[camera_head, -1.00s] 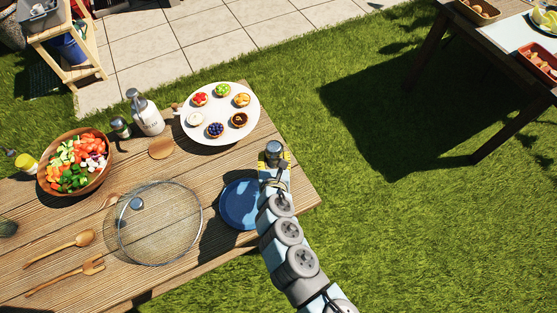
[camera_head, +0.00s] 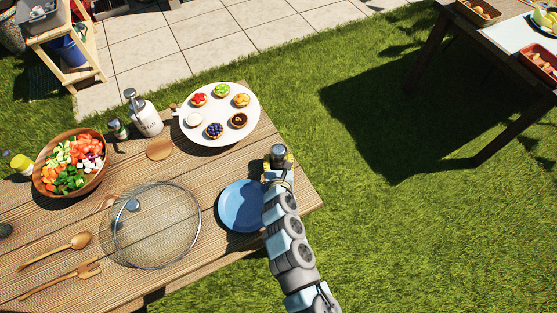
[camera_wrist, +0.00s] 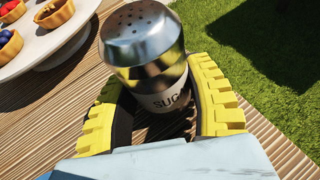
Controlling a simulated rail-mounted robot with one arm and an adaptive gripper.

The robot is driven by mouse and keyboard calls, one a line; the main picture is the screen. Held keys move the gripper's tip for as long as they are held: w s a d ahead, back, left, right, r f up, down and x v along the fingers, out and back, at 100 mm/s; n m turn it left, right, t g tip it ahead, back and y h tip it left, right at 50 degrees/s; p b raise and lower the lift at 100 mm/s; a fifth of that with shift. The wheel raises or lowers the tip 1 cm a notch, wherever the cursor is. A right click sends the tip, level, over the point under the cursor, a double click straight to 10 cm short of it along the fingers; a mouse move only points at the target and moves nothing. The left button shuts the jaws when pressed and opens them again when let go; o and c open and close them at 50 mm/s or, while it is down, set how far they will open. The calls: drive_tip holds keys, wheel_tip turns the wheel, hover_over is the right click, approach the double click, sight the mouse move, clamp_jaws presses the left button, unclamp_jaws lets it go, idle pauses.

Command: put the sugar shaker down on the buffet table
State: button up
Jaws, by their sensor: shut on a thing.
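The sugar shaker (camera_wrist: 150,70) has a shiny perforated metal top and a pale body with dark lettering, partly hidden. My gripper (camera_wrist: 165,100) is shut around its body with yellow-edged fingers on both sides. In the head view the shaker's metal top (camera_head: 278,151) shows at my gripper (camera_head: 278,162), near the right edge of the wooden table (camera_head: 225,262). The shaker looks upright; I cannot tell whether its base touches the boards. A second, dark-legged table (camera_head: 470,50) with trays stands at the top right, well apart from my gripper; I cannot tell which is the buffet table.
A blue plate (camera_head: 240,206) lies just left of my gripper. A white stand (camera_head: 214,136) with several tarts is behind it. A mesh cover (camera_head: 160,228), a salad bowl (camera_head: 48,184) and a white dispenser (camera_head: 147,122) stand farther left. Open grass (camera_head: 420,230) lies between the tables.

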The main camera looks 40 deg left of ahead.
drive_tip(key=shift+f, duration=0.25)
drive_tip(key=shift+f, duration=0.1)
drive_tip(key=o, duration=1.2)
drive_tip(key=shift+r, duration=0.2)
drive_tip(key=shift+s+d+r, duration=0.3)
drive_tip(key=shift+p+v, duration=0.85)
drive_tip(key=shift+v, duration=4.65)
drive_tip(key=shift+d+f, duration=0.1)
drive_tip(key=shift+f, duration=0.05)
